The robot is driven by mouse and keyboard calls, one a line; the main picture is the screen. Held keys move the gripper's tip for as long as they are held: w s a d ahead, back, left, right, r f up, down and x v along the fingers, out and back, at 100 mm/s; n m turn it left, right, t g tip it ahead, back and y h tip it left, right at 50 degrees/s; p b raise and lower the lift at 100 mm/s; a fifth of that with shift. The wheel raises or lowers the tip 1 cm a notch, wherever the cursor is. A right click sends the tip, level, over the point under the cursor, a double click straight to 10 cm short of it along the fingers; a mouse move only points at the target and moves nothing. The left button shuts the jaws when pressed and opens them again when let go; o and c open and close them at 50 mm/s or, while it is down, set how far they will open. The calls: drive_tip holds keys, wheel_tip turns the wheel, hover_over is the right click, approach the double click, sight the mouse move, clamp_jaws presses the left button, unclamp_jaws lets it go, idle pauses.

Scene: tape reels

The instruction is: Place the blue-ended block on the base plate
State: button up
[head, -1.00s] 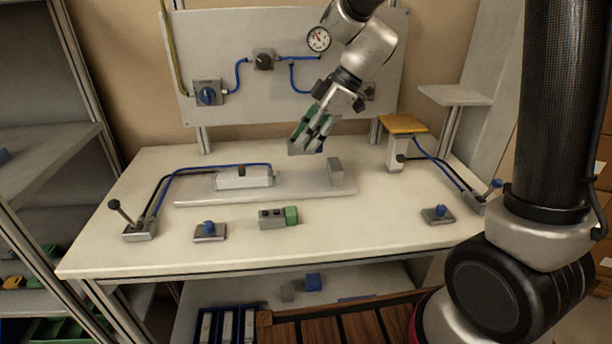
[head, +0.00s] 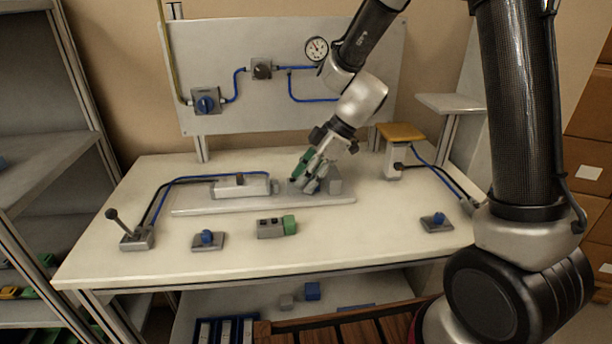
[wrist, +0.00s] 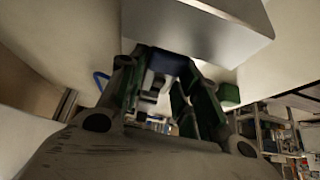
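The base plate (head: 220,208) is a long, pale grey slab lying on the workbench. A pale actuator block (head: 240,187) sits on its left part and a grey upright block (head: 335,181) on its right part. My gripper (head: 306,180), with green fingers, reaches down over the plate between these two. It is shut on the blue-ended block (head: 297,187), whose grey body shows low over the plate beside the fingers. In the wrist view its dark blue end (wrist: 166,62) shows between the fingertips. I cannot tell whether the block touches the plate.
A green-ended grey block (head: 275,228) and a blue-knobbed switch (head: 208,240) lie in front of the plate. Another blue-knobbed switch (head: 435,221) is at the right. A lever (head: 130,232) stands at left, a yellow-topped post (head: 398,150) at back right. The bench front is mostly clear.

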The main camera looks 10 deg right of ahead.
drive_tip(key=shift+o, duration=1.2)
drive_tip(key=shift+r, duration=0.15)
drive_tip(key=v, duration=1.1)
drive_tip(key=shift+d+r, duration=0.1)
drive_tip(key=shift+r, duration=0.15)
drive_tip(key=shift+d+r, duration=0.25)
drive_tip(key=shift+r, duration=0.05)
drive_tip(key=s+d+r+m+t+h, duration=0.2)
drive_tip(key=s+d+r+m+h, duration=0.1)
drive_tip(key=s+d+m, duration=0.5)
drive_tip(key=s+d+r+m+t+h, duration=0.2)
drive_tip(key=s+d+r+m+h, duration=0.1)
drive_tip(key=s+d+m, duration=0.6)
drive_tip(key=s+d, duration=0.2)
drive_tip(key=s, duration=0.2)
drive_tip(key=shift+s+m+h, duration=0.2)
drive_tip(key=shift+m+h, duration=0.1)
